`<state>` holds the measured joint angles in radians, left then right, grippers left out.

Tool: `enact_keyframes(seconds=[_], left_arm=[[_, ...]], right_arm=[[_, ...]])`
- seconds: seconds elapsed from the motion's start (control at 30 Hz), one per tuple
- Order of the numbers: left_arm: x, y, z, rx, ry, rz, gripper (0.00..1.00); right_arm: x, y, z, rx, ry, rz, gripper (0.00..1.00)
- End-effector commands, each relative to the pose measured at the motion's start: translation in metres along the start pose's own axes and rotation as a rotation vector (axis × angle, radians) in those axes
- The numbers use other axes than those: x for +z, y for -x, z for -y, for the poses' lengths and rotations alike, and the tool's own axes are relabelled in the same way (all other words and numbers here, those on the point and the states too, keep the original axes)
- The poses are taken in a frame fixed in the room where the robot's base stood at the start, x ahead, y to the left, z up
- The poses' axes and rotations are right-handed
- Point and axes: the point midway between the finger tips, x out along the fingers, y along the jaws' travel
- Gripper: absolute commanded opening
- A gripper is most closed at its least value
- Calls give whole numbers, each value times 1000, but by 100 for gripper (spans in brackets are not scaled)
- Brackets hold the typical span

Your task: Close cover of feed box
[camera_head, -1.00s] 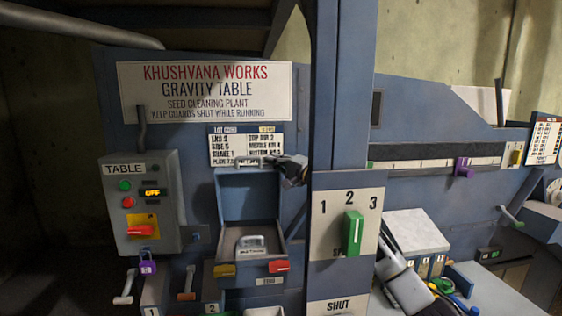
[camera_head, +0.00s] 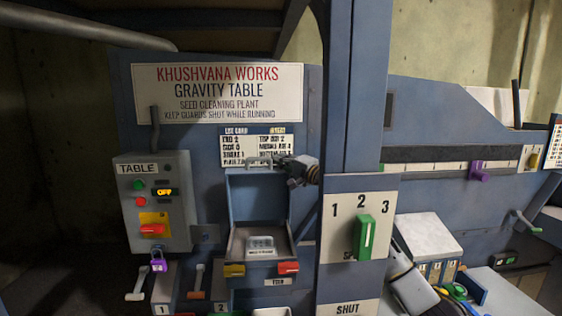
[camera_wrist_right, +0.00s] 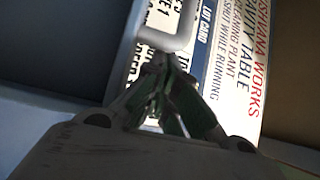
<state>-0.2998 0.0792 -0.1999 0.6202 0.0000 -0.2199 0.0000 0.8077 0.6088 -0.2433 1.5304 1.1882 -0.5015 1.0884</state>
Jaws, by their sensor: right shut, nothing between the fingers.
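The feed box (camera_head: 287,246) is a blue open-topped box low on the gravity table's front. Its blue cover (camera_head: 257,200) stands raised at the back, so the box is open. A grey bar handle (camera_head: 259,163) is at the cover's top edge. My right gripper (camera_head: 284,162) is at the cover's upper right corner, beside the handle. In the right wrist view its fingertips (camera_wrist_right: 160,62) are together and empty, just short of the grey handle (camera_wrist_right: 168,38); I cannot tell whether they touch it. My left gripper is not in view.
A blue post with a 1-2-3 plate (camera_head: 344,225) and green knob stands right of the box. The TABLE control box (camera_head: 180,232) is at the left. A lot card (camera_head: 237,144) is behind the cover. Red (camera_head: 288,267) and yellow (camera_head: 234,271) latches sit at the box front.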

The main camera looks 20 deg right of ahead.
Motion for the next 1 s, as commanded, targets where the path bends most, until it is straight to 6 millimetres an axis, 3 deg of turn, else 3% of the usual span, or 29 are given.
enact_keyframes(seconds=[1.0], left_arm=[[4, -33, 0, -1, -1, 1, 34]], right_arm=[[16, 17, -4, -69, 58, 1, 0]])
